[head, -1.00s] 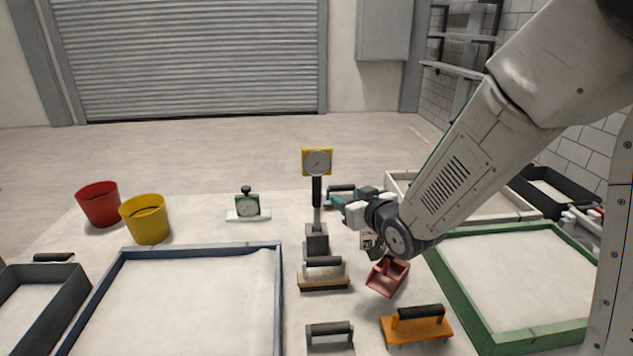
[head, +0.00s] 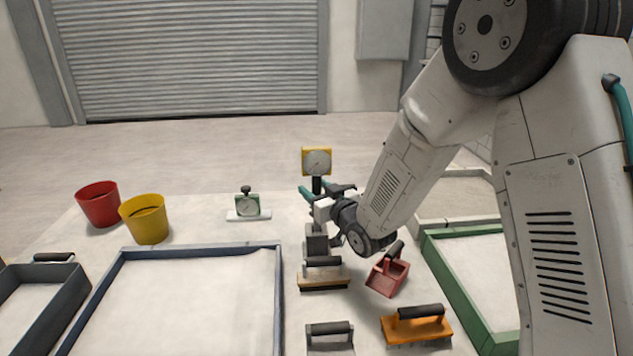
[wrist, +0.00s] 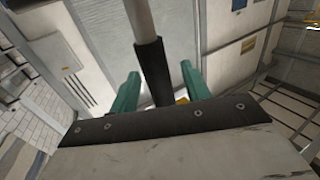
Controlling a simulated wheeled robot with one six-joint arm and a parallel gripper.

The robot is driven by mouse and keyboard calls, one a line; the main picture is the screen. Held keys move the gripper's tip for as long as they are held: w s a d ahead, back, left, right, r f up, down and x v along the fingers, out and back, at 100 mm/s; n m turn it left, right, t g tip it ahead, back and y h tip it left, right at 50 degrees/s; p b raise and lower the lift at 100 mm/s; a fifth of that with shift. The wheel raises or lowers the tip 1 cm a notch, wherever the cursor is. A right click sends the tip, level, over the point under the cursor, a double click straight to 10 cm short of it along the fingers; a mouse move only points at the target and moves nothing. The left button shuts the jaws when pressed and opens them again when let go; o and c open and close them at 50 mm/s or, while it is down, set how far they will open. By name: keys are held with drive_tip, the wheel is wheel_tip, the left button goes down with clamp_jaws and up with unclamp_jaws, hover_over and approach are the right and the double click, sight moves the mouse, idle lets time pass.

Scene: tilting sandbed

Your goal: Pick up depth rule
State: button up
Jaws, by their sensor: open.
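The depth rule (head: 317,161) stands upright on the table, with a yellow square dial head on a post and a grey block at its foot. Its black grip also shows in the wrist view (wrist: 152,72). My gripper (head: 319,191) is at the height of the grip, just below the dial. In the wrist view the teal fingers of my gripper (wrist: 160,88) are apart, one on each side of the black grip. No closing on the grip shows. My wrist hides part of the post in the head view.
A wooden float (head: 324,283) and a red scoop (head: 388,276) lie in front of the depth rule. An orange rake-like tool (head: 416,328) is nearer. A blue-grey sandbed frame (head: 190,251) and a green one (head: 462,290) flank the tools.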

drive_tip(key=c, duration=0.9)
drive_tip(key=shift+o, duration=0.2)
drive_tip(key=shift+r, duration=0.1)
wheel_tip(320, 180, up, 20)
drive_tip(key=shift+f, duration=0.1)
